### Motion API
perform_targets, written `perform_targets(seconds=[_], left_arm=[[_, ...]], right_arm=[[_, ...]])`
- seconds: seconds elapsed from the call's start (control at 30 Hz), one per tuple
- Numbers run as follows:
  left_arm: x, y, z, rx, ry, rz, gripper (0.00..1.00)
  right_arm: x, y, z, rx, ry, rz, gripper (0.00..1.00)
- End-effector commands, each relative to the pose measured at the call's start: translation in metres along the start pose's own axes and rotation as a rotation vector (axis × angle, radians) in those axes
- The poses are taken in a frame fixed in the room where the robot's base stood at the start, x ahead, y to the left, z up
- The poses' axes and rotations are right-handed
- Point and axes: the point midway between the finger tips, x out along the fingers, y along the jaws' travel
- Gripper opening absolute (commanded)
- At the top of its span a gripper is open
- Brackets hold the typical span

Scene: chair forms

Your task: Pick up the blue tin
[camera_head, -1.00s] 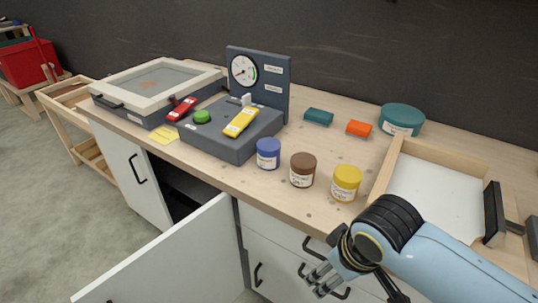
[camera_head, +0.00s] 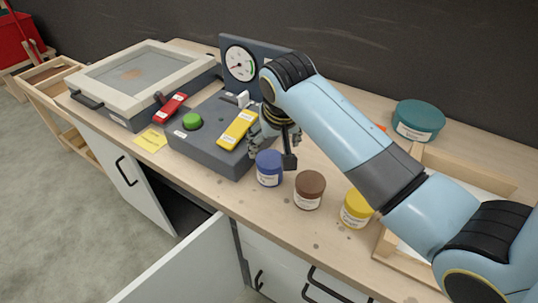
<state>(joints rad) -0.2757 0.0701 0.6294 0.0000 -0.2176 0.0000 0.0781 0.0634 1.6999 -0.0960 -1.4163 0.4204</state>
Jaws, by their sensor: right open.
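The blue tin (camera_head: 268,173) stands upright on the wooden worktop (camera_head: 240,198), near the front edge and just right of the grey gauge unit. My right gripper (camera_head: 274,148) is open, just above and behind the blue tin, with its dark fingers pointing down. One finger reaches down by the tin's upper right side; I cannot tell whether it touches. The tin's front and most of its lid show. My left gripper is not in view.
A brown tin (camera_head: 309,190) and a yellow tin (camera_head: 356,209) stand to the right. The grey unit (camera_head: 205,150) with a gauge stands close on the left. A teal tin (camera_head: 418,120) and a wooden tray (camera_head: 470,167) lie further right. A cabinet door (camera_head: 185,270) hangs open below.

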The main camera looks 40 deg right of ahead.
Motion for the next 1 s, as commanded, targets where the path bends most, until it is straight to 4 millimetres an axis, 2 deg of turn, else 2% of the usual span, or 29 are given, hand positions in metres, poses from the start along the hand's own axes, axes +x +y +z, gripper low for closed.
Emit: perform_targets(seconds=[0.1,0.2,0.3,0.37,0.47,0.7,0.83,1.0], left_arm=[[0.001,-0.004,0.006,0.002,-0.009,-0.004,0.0],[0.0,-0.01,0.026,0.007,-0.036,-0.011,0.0],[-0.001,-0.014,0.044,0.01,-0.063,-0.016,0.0],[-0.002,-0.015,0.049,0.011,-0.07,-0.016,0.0],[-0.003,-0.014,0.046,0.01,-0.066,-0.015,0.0],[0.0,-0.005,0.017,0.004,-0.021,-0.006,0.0],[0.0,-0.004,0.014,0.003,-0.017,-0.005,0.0],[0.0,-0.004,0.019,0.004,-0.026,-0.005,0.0]], right_arm=[[0.021,0.0,0.002,0.0,-0.005,0.002,0.79],[0.037,0.0,0.002,-0.001,-0.004,0.001,0.79],[0.046,0.0,0.002,-0.001,-0.002,0.0,0.79],[0.05,0.0,0.002,-0.001,-0.002,0.0,0.79],[0.06,-0.001,0.005,-0.001,-0.004,0.001,0.79],[0.095,-0.003,0.01,-0.001,-0.002,0.0,0.79],[0.101,-0.003,0.011,-0.001,-0.001,-0.001,0.79],[0.1,-0.003,0.011,-0.001,-0.001,-0.001,0.79]])
